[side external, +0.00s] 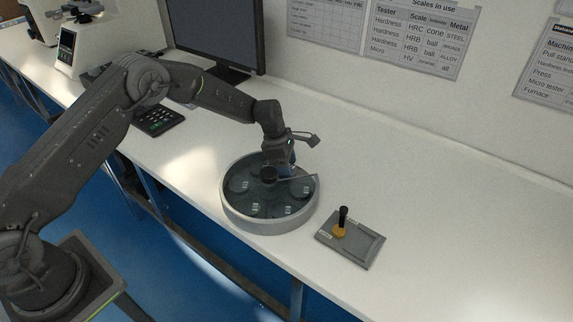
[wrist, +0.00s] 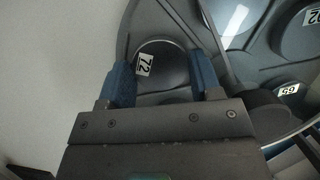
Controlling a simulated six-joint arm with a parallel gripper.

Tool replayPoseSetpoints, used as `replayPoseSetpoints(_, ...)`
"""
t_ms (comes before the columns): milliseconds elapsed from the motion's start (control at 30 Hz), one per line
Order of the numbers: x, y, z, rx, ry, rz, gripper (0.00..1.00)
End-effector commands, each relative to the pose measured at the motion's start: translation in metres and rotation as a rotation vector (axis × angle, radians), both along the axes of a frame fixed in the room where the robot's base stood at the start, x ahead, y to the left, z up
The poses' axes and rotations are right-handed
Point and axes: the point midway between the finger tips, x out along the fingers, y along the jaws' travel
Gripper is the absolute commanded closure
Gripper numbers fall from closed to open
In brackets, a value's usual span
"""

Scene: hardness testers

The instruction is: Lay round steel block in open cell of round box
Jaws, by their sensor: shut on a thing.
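The round box (side external: 231,215) is a grey open tub with a dark inside and several round cells, some with labelled round blocks. My gripper (side external: 277,172) is low over its far part, pointing down. In the wrist view, my gripper (wrist: 165,68) has its blue fingers on either side of a round steel block (wrist: 172,66) with a white label reading 72. The gripper is shut on this block. The block is at the left part of the box, inside its rim. I cannot tell whether it touches the cell floor, as the fingers and gripper body hide its near side.
Another block's label reads 65 (wrist: 289,90). A dark round knob (side external: 269,174) and a thin bar stand in the box close to my gripper. A grey tray (side external: 362,250) with a black-handled, brass-based tool (side external: 341,222) lies to the right. The bench on the right is clear.

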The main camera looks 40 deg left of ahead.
Motion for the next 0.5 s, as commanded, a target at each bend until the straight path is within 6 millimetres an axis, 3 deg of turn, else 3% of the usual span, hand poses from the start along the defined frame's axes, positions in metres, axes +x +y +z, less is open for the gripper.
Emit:
replayPoseSetpoints(333,0.0007,0.0001,-0.0024,-0.001,-0.003,0.001,0.91)
replayPoseSetpoints(367,0.0004,0.0001,-0.0031,0.0,-0.001,0.0,0.4)
replayPoseSetpoints(500,0.0004,0.0001,-0.0028,0.0,-0.001,0.0,0.31)
